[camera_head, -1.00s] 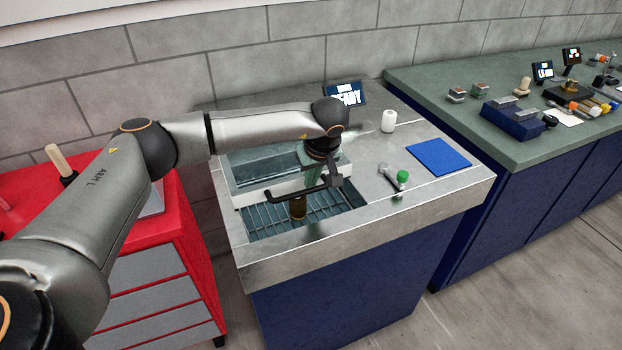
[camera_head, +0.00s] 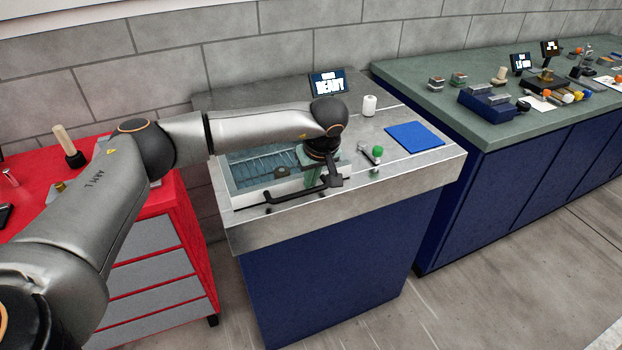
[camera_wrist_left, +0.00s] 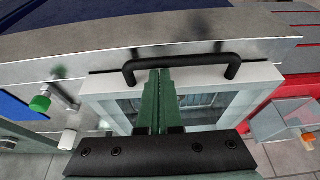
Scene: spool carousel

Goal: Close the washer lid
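The washer (camera_head: 345,210) has a steel top over a blue body. Its lid (camera_head: 258,198) has a pale frame, a glass pane and a black bar handle (camera_head: 290,200). The lid now lies over the basin opening, its front rail close to the opening's front edge; a thin dark slit shows along that edge in the left wrist view. My left gripper (camera_head: 313,180) is at the handle. In the left wrist view its green fingers (camera_wrist_left: 160,76) are together, their tips right at the handle bar (camera_wrist_left: 182,61). They look closed beside the bar, not around it. My right gripper is out of view.
A small screen reading READY (camera_head: 327,84), a white cylinder (camera_head: 369,105), a green-capped part (camera_head: 377,152) and a blue mat (camera_head: 414,136) are on the washer top. A red tool cabinet (camera_head: 185,215) stands left, a cluttered green-topped bench (camera_head: 480,125) right.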

